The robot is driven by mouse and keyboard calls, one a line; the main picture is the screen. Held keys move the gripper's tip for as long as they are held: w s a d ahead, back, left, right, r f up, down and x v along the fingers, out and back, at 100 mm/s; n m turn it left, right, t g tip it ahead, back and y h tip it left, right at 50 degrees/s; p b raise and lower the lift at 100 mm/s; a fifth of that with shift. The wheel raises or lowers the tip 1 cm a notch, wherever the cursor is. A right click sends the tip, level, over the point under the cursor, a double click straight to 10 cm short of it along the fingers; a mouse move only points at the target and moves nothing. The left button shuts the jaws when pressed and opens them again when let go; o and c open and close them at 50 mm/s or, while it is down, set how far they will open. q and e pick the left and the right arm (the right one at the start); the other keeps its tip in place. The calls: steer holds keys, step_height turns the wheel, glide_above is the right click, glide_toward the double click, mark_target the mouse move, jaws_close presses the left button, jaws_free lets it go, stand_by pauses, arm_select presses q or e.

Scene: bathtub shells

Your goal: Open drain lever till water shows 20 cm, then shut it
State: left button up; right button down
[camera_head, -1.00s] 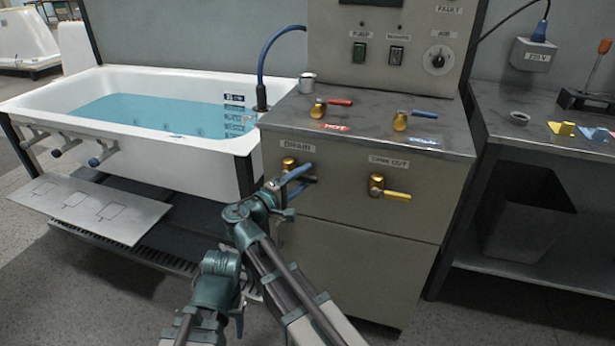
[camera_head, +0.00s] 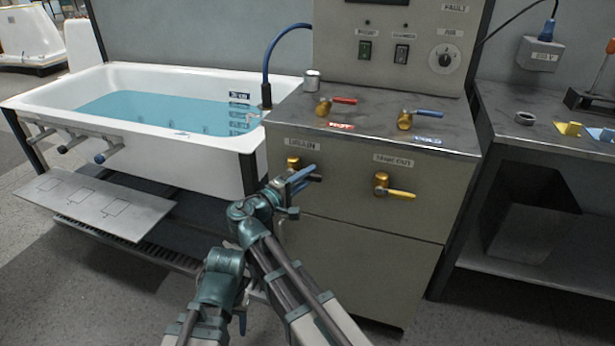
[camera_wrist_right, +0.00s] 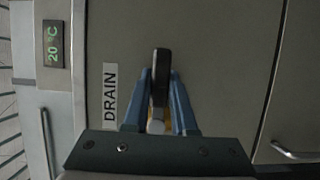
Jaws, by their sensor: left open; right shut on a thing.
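The drain lever is a brass valve (camera_head: 293,162) with a dark handle under the DRAIN label on the cabinet front. In the head view its handle points right. In the right wrist view the dark handle (camera_wrist_right: 161,75) stands between two blue fingers. My right gripper (camera_head: 304,178) is shut on this handle. My left gripper (camera_head: 242,318) is open, low in front of the cabinet, away from the lever, and partly hidden. Blue water (camera_head: 165,112) stands in the white tub (camera_head: 190,149). A dark level scale (camera_head: 240,104) is on the tub's inner wall; its small text is unclear.
A green display (camera_wrist_right: 53,44) in the right wrist view seems to read 20 °C. A yellow-handled tap (camera_head: 395,190) sits right of the lever.

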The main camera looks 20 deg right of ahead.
steer(key=shift+f, duration=0.1)
stand_by(0.8)
steer(key=f+m+y, duration=0.1)
steer(key=m, duration=0.1)
steer(key=m+p, duration=0.1)
steer(key=m, duration=0.1)
steer(key=shift+w+a+f+g+y+p, duration=0.1)
steer(key=shift+a+f+g+y+p, duration=0.05)
steer(key=shift+f+g+y+p, duration=0.2)
steer(key=shift+w+a+f+m+y+p, duration=0.25)
steer(key=shift+f+m+y, duration=0.3)
steer(key=shift+m, duration=0.4)
steer(key=shift+w+a+f+m+y+p, duration=0.1)
steer(key=shift+a+f+m+y+p, duration=0.2)
steer(key=shift+m+y, duration=0.5)
steer(key=shift+f+m, duration=0.15)
steer(key=shift+m, duration=0.1)
steer(key=c, duration=0.7)
jaws_free()
